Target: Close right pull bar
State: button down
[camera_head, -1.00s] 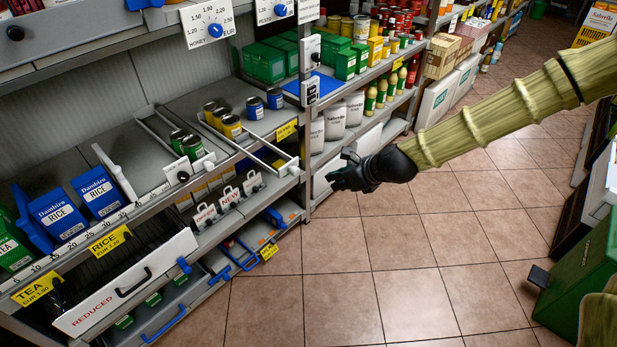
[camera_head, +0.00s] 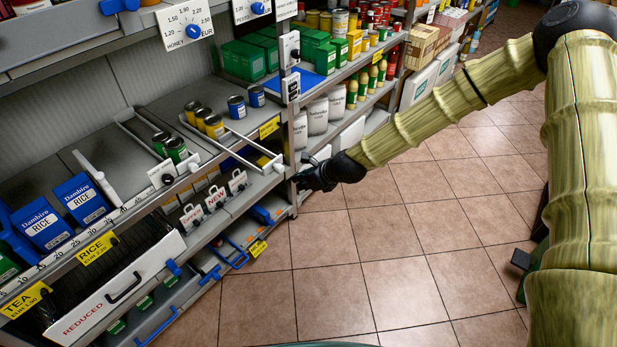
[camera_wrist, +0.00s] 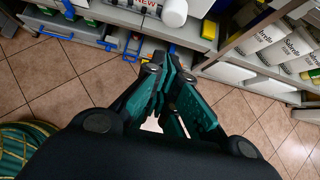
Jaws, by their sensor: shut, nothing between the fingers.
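A white-railed bar frame (camera_head: 236,134) lies on the can shelf at the right, with a few small cans between its rails. Its white front end (camera_head: 271,164) reaches the shelf's front edge. A second white-railed frame with a black-knobbed front block (camera_head: 165,178) lies to its left. My gripper (camera_head: 303,182) is shut and empty, just right of and below the right frame's front end, apart from it as far as I can tell. In the wrist view the teal fingers (camera_wrist: 158,78) are together; a white rounded piece (camera_wrist: 174,12) shows ahead of them.
A shelf post (camera_head: 292,140) stands close to my gripper. Blue handles (camera_head: 236,257) stick out low below the shelf. The open REDUCED drawer (camera_head: 125,288) juts out at the left. White bags (camera_head: 318,116) stand on the neighbouring shelf. Tiled floor (camera_head: 330,270) is clear in front.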

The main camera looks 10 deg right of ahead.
jog(key=w+a+p, duration=0.1)
jog(key=w+a, duration=0.1)
jog(key=w, duration=0.1)
jog(key=shift+a, duration=0.35)
